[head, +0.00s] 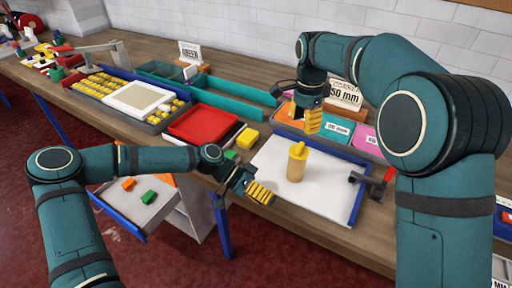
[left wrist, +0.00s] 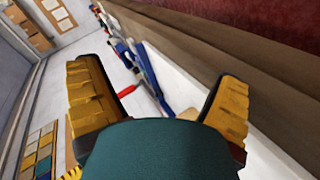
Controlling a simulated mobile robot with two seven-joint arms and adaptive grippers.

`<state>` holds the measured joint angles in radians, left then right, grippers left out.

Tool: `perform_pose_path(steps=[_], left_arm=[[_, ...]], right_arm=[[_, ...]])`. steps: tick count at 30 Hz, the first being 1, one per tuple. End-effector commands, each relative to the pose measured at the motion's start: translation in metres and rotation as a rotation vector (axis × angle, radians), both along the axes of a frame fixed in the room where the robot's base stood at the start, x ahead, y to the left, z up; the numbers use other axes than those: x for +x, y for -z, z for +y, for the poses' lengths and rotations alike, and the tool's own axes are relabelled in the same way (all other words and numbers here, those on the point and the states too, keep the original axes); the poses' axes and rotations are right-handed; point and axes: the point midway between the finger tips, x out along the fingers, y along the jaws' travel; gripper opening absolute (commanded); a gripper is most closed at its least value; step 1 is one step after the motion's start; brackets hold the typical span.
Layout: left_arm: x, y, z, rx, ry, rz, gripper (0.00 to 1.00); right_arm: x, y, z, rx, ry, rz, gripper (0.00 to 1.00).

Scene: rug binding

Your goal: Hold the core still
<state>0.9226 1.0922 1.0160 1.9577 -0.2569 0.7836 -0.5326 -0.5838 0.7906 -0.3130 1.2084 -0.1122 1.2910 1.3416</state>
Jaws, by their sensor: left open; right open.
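A tan cylinder with a yellow top (head: 297,163) stands upright on the white board (head: 325,185) in the head view. It may be the core; no other thing there clearly is. My left gripper (head: 260,193) is open, to the left of and nearer than the cylinder, by the board's left front edge. In the left wrist view its yellow fingers (left wrist: 158,97) stand wide apart, with no cylinder seen between them. My right gripper (head: 309,117) is above and behind the cylinder, open and apart from it, its fingers overlapping in the picture.
A red tray (head: 202,124) and a yellow block (head: 247,138) lie left of the board. Labelled coloured bins (head: 338,127) stand behind it. A dark fixture (head: 372,182) sits at the board's right. An open drawer (head: 135,205) juts out below the table's front edge.

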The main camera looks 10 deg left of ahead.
Motion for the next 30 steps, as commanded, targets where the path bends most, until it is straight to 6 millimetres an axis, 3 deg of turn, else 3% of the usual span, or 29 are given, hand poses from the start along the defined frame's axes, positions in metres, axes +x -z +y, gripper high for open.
perform_pose_path(steps=[1, 6, 12, 20, 30], left_arm=[[0.02, -0.009, 0.006, -0.041, 0.028, -0.116, 0.92], [0.074, -0.035, 0.024, -0.12, 0.119, -0.509, 0.92], [0.117, -0.053, 0.045, -0.15, 0.179, -0.84, 0.92], [0.135, -0.059, 0.054, -0.151, 0.206, -0.989, 0.92], [0.138, -0.04, 0.007, -0.153, 0.21, -0.991, 0.92]], right_arm=[[0.0, 0.0, 0.0, 0.0, 0.0, 0.0, 0.46], [0.0, 0.0, 0.0, 0.0, 0.0, 0.0, 0.46], [0.0, 0.0, 0.0, 0.0, 0.0, 0.0, 0.46], [0.0, 0.0, 0.0, 0.0, 0.0, 0.0, 0.46], [0.0, 0.0, 0.0, 0.0, 0.0, 0.0, 0.46]])
